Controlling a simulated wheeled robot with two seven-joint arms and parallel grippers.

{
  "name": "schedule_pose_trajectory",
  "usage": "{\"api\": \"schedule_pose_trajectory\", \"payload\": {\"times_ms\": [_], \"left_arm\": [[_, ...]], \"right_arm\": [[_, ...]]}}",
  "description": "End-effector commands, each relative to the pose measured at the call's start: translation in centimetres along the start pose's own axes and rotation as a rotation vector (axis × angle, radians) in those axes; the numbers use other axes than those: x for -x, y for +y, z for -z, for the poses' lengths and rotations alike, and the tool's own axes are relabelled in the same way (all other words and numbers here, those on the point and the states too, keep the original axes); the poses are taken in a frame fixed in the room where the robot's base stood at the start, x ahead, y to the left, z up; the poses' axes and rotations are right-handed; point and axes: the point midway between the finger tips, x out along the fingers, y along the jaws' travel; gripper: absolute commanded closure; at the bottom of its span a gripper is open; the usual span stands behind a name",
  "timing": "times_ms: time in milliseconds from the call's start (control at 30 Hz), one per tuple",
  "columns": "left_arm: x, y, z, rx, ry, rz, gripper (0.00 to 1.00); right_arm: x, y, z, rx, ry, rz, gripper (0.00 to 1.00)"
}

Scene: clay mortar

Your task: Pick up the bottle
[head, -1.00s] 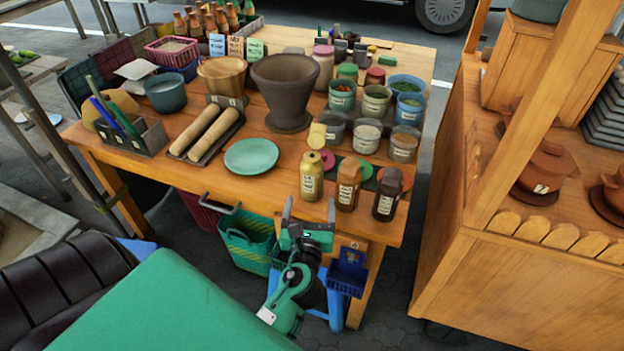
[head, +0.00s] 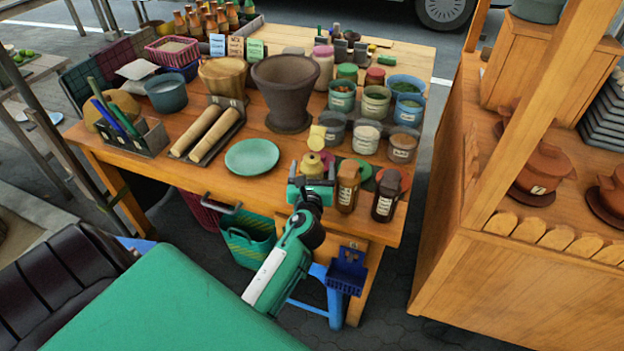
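Three small labelled bottles stand along the near right edge of the wooden table (head: 200,180). The olive-yellow bottle (head: 313,164) is on the left of the row, with only its top showing. The brown bottle (head: 347,187) is in the middle, and the dark bottle (head: 386,194) is on the right. My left gripper (head: 313,170) is open at the olive-yellow bottle, one finger on each side. The gripper and wrist hide the bottle's lower body; I see no clear contact. My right gripper is not in view.
A green plate (head: 252,156) lies left of the gripper, with a large clay mortar (head: 286,95) behind it. Several spice jars and bowls, including a white-filled jar (head: 366,136), crowd the table behind the bottles. A wooden stall (head: 520,265) stands right, across a gap.

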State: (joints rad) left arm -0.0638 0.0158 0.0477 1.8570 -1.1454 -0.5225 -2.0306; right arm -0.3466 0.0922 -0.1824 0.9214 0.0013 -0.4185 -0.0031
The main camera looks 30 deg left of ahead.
Motion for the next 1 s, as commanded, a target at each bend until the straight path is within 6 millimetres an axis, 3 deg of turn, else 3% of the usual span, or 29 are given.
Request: {"api": "schedule_pose_trajectory", "payload": {"times_ms": [233,500,833,1000], "left_arm": [[-0.2,0.0,0.0,0.000,-0.001,0.000,0.22],[-0.2,0.0,0.0,0.000,0.000,0.000,0.73],[-0.2,0.0,-0.5,0.000,-0.004,0.000,0.73],[-0.3,0.1,-1.9,0.000,-0.006,-0.001,0.73]], "right_arm": [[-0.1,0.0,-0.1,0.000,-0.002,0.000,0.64],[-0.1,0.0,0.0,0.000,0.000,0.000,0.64],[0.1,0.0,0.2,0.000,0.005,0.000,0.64],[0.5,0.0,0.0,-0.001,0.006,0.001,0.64]]}}
